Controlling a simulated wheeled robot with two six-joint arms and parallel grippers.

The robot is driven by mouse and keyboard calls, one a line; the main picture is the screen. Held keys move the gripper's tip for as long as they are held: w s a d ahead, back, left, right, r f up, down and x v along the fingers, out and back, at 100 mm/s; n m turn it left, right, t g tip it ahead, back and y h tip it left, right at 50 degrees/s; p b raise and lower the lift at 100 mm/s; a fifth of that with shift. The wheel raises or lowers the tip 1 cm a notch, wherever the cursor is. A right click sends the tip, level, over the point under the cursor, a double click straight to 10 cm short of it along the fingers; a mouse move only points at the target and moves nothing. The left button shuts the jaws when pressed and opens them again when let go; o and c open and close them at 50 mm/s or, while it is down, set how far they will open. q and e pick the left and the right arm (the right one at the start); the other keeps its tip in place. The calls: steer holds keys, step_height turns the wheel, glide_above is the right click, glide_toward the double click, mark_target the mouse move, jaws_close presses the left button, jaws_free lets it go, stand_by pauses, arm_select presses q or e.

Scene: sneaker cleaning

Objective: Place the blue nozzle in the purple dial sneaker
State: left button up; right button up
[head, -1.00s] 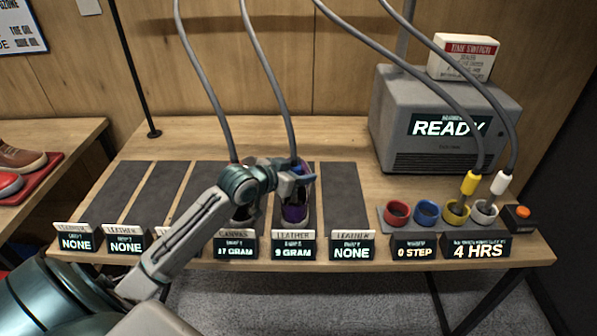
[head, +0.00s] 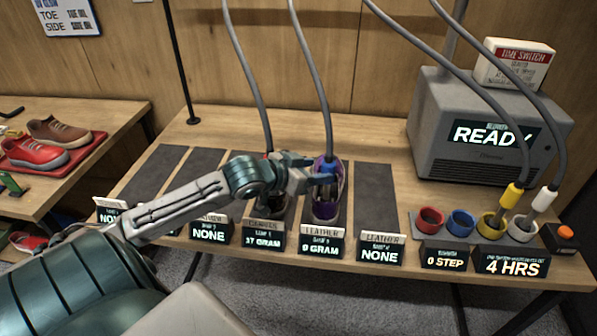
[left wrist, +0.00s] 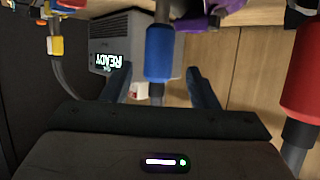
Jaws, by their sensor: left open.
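The purple sneaker (head: 324,211) stands on a dark strip of the table behind a LEATHER sign, toe towards me. The blue nozzle (left wrist: 158,52) hangs on a grey hose at the sneaker's opening. Its tip points into the sneaker, but how deep it sits is hidden. My left gripper (head: 324,174) is open at the sneaker's opening. In the left wrist view its fingers (left wrist: 161,86) stand on either side of the nozzle with gaps, and a purple part of the sneaker (left wrist: 200,20) shows beside the nozzle. My right gripper is not in view.
A red nozzle (left wrist: 303,70) on its hose is close beside my left gripper, at the neighbouring sneaker. Yellow (head: 511,194) and white (head: 545,200) nozzles stand in cups at the right. The red (head: 429,218) and blue (head: 460,221) cups are empty. A grey machine (head: 480,155) stands behind.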

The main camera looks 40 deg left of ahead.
arm_select(q)
steer(key=shift+v, duration=0.9)
steer(key=p+v, duration=0.3)
steer(key=shift+s+d+r, duration=0.1)
steer(key=shift+s, duration=0.05)
